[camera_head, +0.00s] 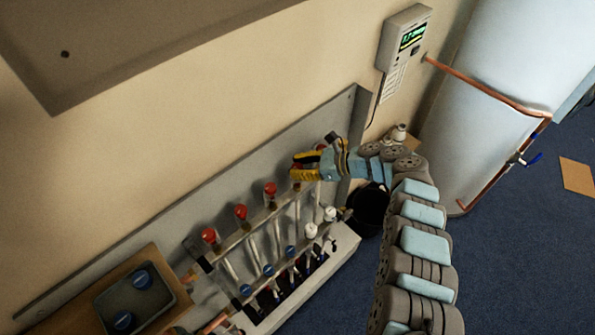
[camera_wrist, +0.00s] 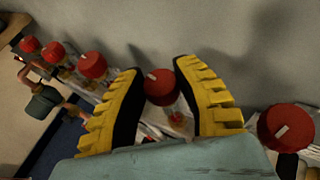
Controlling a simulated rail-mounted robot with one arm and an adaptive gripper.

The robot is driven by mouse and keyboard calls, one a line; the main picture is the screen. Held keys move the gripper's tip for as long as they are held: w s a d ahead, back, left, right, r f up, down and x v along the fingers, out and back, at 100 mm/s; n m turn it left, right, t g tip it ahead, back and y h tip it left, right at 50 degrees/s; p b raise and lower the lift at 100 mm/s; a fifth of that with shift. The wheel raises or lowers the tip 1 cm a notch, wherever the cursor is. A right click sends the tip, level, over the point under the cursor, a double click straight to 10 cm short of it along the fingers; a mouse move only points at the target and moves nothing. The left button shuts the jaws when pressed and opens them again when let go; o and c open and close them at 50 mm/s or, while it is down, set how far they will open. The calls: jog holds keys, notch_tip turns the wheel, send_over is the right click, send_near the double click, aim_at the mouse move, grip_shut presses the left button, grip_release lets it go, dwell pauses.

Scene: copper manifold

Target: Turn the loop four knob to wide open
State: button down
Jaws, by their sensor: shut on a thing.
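My gripper (camera_head: 304,166), with yellow and black fingers, is at the upper row of the manifold (camera_head: 233,238) in the head view. In the wrist view its fingers (camera_wrist: 158,72) are shut on a red knob (camera_wrist: 160,86), one on each side. A short white mark shows on the knob's face. In the head view this knob is hidden by the fingers. I cannot read any loop number, so its loop is told only by its place, just right of the red knob (camera_head: 270,188).
More red knobs (camera_head: 209,235) (camera_head: 240,211) stand to the left, and another red knob (camera_wrist: 285,127) is close on the right in the wrist view. Blue caps (camera_head: 268,270) line the lower row. A grey tray (camera_head: 176,282) is at the left. A control box (camera_head: 404,40) hangs above right.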

aim_at(297, 166)
jog(key=shift+f+n+g+b, duration=0.3)
jog(key=shift+n+g+b, duration=0.55)
jog(key=shift+b, duration=3.45)
jog(key=b, duration=0.2)
jog(key=shift+r+g+y+b, duration=0.1)
jog(key=shift+g+y+b, duration=0.15)
jog(key=shift+y+b, duration=0.1)
jog(key=shift+r+n+b, duration=0.15)
jog(key=shift+n+b, duration=0.1)
jog(key=shift+b, duration=0.25)
jog(key=c, duration=0.7)
grip_release()
jog(key=shift+r, duration=0.15)
jog(key=shift+r, duration=4.9)
